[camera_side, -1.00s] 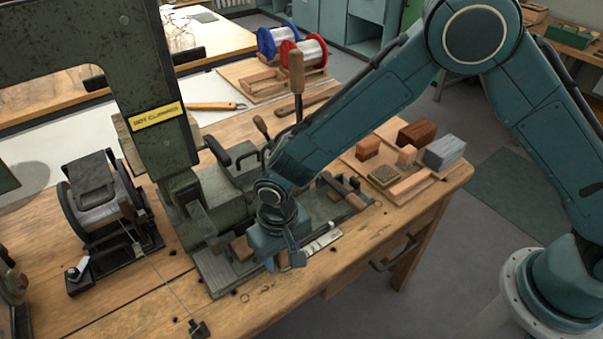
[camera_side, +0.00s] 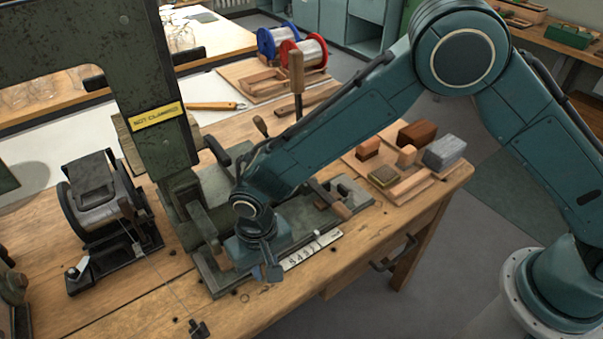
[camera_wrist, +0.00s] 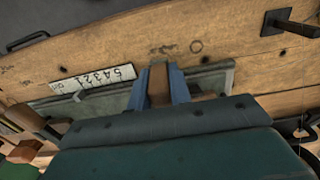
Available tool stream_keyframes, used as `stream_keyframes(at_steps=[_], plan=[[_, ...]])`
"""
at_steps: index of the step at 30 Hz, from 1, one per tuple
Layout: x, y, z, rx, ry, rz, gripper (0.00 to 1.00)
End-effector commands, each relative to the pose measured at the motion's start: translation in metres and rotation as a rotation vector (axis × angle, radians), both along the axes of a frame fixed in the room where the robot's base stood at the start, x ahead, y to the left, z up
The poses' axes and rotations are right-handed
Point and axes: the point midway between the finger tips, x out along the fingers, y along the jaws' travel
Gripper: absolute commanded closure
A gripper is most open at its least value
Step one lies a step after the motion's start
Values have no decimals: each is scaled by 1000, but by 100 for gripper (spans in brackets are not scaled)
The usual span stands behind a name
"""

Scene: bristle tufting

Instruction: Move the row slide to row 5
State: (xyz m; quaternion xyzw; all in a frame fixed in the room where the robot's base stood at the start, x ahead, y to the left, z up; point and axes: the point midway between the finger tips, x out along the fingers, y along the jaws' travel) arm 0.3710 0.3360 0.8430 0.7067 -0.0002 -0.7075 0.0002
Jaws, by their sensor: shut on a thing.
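My gripper (camera_side: 262,268) is low at the front edge of the green machine's base. In the wrist view its two blue fingers (camera_wrist: 162,86) are shut on a brown wooden piece, which looks like the row slide's handle (camera_wrist: 159,84). The white row scale (camera_side: 312,250) lies to the right of my gripper, with printed numbers showing. In the wrist view the scale (camera_wrist: 106,78) appears upside down, left of the fingers. My gripper hides most of the slide in the side view, and I cannot tell which row it stands at.
The green tufting machine (camera_side: 150,80) rises behind my gripper. A motor-like drum unit (camera_side: 98,205) stands to the left. A tray (camera_side: 412,187) with wood and grey blocks is at the right. Wire spools (camera_side: 300,48) are at the back. The front table strip is mostly clear.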

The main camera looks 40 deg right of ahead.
Motion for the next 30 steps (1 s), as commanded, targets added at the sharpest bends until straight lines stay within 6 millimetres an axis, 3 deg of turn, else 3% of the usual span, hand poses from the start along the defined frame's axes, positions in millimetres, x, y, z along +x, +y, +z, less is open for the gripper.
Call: stream_keyframes(at_steps=[6, 7, 10, 23, 30], plan=[[1, 0, 0, 2, -3, 1, 100], [1, 0, 0, 2, -3, 1, 76], [0, 0, 0, 1, -2, 0, 58], [0, 0, 4, 1, -2, 0, 58], [1, 0, 25, 3, -3, 0, 58]])
